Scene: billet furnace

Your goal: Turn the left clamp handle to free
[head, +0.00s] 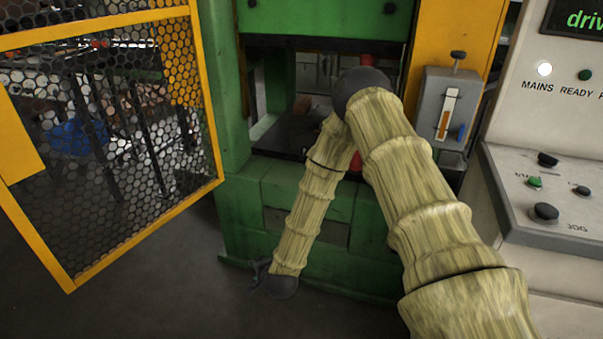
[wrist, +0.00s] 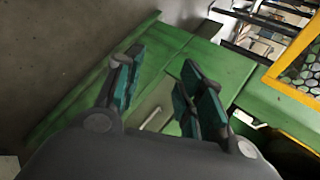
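I cannot pick out the left clamp handle for sure. The green press (head: 232,200) has a dark opening above its green base, and my arm covers part of it. Red parts (head: 367,60) show behind my arm, partly hidden. My gripper (head: 258,278) hangs low in front of the press base, near the floor. In the wrist view my gripper (wrist: 162,80) is open, with its teal finger pads apart. A short pale bar (wrist: 150,117) shows beyond the fingers, against the green surface; nothing is seen held.
A yellow-framed mesh guard (head: 145,240) stands open at the left. A grey box with a slotted lever (head: 445,112) is on the yellow post at the right. A control console (head: 560,215) stands far right. Floor (head: 150,300) is clear at the lower left.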

